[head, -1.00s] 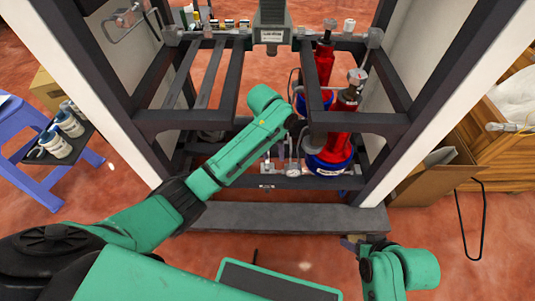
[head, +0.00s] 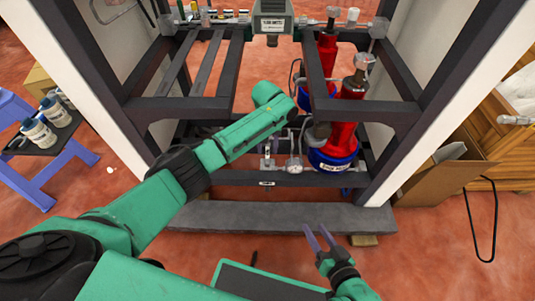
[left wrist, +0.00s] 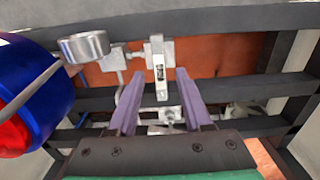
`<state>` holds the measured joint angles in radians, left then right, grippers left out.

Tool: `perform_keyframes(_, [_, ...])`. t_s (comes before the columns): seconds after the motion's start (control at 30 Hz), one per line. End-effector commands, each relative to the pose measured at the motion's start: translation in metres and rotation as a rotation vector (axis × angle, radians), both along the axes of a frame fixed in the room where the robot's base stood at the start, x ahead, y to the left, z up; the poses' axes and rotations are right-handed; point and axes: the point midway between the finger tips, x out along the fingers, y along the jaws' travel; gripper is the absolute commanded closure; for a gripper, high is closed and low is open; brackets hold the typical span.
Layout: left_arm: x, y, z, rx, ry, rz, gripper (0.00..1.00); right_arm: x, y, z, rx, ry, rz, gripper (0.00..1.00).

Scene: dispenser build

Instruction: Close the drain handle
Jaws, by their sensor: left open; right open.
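The drain handle appears to be the small pale lever (left wrist: 161,82) on a metal valve (left wrist: 154,48) in the left wrist view. The valve also shows low in the frame in the head view (head: 267,160), left of a round gauge. My left gripper (left wrist: 158,76) is open, its two purple fingers on either side of the lever's lower end. I cannot tell whether they touch it. My right gripper (head: 318,231) is open and empty, in front of the frame's lower front beam.
The dark metal frame (head: 180,105) surrounds the valve. A red and blue cylinder (head: 341,135) stands right of the gauge (head: 293,165); its blue part (left wrist: 38,90) is at left in the wrist view. A cardboard box (head: 440,173) lies right, a purple stool (head: 45,180) stands left.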

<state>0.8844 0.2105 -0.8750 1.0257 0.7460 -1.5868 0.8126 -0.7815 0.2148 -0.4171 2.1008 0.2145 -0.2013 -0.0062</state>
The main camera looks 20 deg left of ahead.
Motion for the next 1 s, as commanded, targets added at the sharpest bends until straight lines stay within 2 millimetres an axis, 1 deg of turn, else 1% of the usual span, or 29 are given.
perform_keyframes(0.03, [-0.0001,0.0001,-0.0116,0.001,0.001,0.000,0.50,0.0009,-0.0001,-0.0082,0.003,-0.006,-0.004,0.50])
perform_keyframes(0.1, [0.0001,0.0000,-0.0163,0.001,0.000,0.000,0.50,0.0012,0.0001,-0.0101,0.007,-0.011,-0.006,0.50])
perform_keyframes(0.37, [0.0002,0.0000,-0.0169,0.000,-0.001,0.000,0.50,0.0015,0.0001,-0.0091,0.009,-0.014,-0.009,0.50])
perform_keyframes(0.47, [0.0001,0.0000,-0.0168,0.000,-0.001,0.000,0.84,0.0015,0.0000,-0.0090,0.009,-0.014,-0.009,0.50])
perform_keyframes(0.5, [0.0001,0.0000,-0.0168,0.000,-0.001,0.000,1.00,0.0015,-0.0001,-0.0090,0.009,-0.014,-0.009,0.50])
perform_keyframes(0.83, [0.0000,0.0000,-0.0162,0.000,0.000,-0.012,1.00,0.0017,-0.0004,-0.0072,0.007,-0.012,-0.008,0.50])
perform_keyframes(1.0, [-0.0006,0.0002,-0.0152,0.000,0.002,-0.062,1.00,0.0014,-0.0003,-0.0016,0.001,-0.004,-0.004,0.50])
